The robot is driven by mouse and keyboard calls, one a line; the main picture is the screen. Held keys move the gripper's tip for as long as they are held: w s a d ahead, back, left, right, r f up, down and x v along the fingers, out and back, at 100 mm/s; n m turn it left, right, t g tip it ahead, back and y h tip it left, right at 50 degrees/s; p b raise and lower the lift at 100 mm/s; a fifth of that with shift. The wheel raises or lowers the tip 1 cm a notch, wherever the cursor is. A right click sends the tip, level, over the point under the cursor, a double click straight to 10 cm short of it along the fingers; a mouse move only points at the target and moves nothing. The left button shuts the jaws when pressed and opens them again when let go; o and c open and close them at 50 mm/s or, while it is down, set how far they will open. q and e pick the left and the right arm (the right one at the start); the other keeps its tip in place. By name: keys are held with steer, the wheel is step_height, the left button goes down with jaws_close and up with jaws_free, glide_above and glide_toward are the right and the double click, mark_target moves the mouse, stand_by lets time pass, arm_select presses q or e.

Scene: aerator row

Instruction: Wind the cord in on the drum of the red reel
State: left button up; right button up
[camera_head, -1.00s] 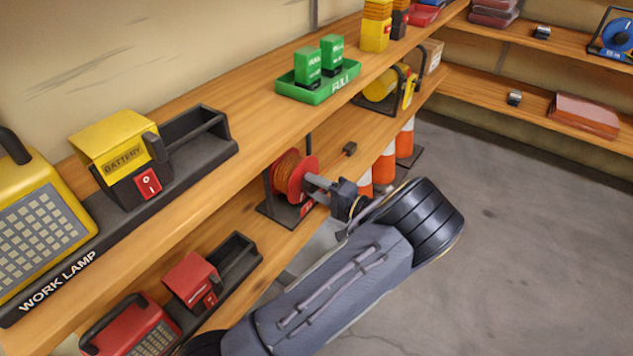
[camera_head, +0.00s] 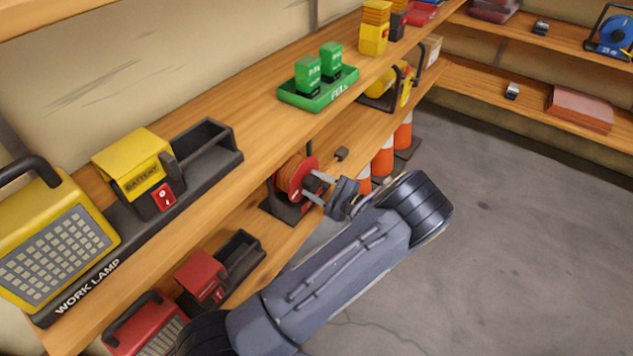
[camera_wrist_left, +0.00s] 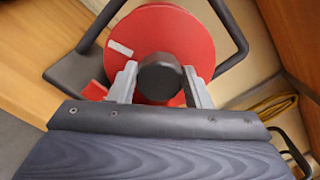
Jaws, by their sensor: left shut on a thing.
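The red reel (camera_head: 300,178) stands on the lower shelf in a dark frame, with orange-brown cord (camera_head: 286,180) wound on its drum behind the red disc. In the left wrist view the red disc (camera_wrist_left: 190,50) faces me, with a pale label on it and a dark round knob (camera_wrist_left: 159,80) in front. My left gripper (camera_head: 315,186) reaches in from the shelf's open side. Its two fingers lie on either side of the knob and are shut on it, as the left wrist view (camera_wrist_left: 160,85) shows. A small dark block (camera_head: 341,154), perhaps the cord's plug, lies behind the reel.
Orange-and-white cones (camera_head: 383,160) stand close beyond my gripper. A yellow reel (camera_head: 402,85) stands farther along the lower shelf. Above are a green tray (camera_head: 318,101) and a yellow work lamp (camera_head: 55,245). Red lamp gear (camera_head: 150,325) sits nearer below. The floor at right is clear.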

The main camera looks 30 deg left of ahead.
arm_select(q)
steer(key=shift+m+p, duration=0.5)
steer(key=shift+m, duration=1)
steer(key=o, duration=1)
steer(key=shift+d, duration=0.1)
steer(key=d, duration=0.7)
steer(key=shift+s+d, duration=0.25)
steer(key=shift+d, duration=0.1)
